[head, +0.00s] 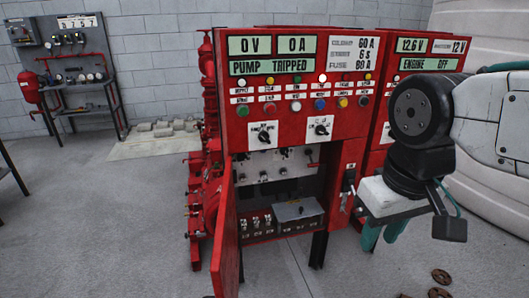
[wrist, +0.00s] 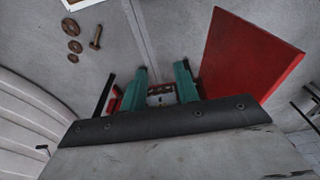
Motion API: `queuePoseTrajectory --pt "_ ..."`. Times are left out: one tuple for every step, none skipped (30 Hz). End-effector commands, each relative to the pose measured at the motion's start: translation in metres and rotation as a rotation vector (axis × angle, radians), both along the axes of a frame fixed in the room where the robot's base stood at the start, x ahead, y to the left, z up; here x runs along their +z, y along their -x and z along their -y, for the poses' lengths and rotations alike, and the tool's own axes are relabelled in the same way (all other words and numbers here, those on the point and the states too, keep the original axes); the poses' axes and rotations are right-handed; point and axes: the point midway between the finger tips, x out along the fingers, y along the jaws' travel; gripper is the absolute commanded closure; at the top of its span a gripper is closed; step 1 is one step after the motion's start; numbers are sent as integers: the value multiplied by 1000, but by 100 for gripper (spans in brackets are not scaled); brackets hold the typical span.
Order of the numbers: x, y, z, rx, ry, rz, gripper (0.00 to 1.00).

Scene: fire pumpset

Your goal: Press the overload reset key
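The red pump panel (head: 290,135) shows "PUMP TRIPPED" on its display (head: 272,68). Its lower door (head: 226,240) stands open to the left; the door also shows in the wrist view (wrist: 245,55). Inside the lower compartment are a row of small terminal-like parts (head: 257,222) and a grey box-like part (head: 298,210). I cannot tell which small part is the overload reset key. My gripper (head: 382,236) is to the right of the compartment, outside it, with teal fingers pointing down. In the wrist view the fingers (wrist: 162,82) are apart, with small panel parts (wrist: 161,95) seen between them.
A second red panel section (head: 428,62) reads "ENGINE OFF". A lever switch (head: 348,186) is on the front, close to my gripper. Round metal pieces (head: 440,276) lie on the floor. A large pale tank (head: 480,30) stands behind my arm. The floor at front left is clear.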

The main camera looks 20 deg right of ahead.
Motion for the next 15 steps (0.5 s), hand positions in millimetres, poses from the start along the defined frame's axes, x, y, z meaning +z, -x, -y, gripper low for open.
queuePoseTrajectory --pt "0 0 0 0 0 0 80" --pt "0 0 0 0 0 0 89" --pt "0 0 0 0 0 0 100" --pt "0 0 0 0 0 0 100" --pt "0 0 0 0 0 0 100" --pt "0 0 0 0 0 0 100" --pt "0 0 0 0 0 0 100" --pt "0 0 0 0 0 0 100" --pt "0 0 0 0 0 0 100" --pt "0 0 0 0 0 0 100" --pt "0 0 0 0 0 0 100" --pt "0 0 0 0 0 0 100" --pt "0 0 0 0 0 0 100" --pt "0 0 0 0 0 0 100" --pt "0 0 0 0 0 0 100"
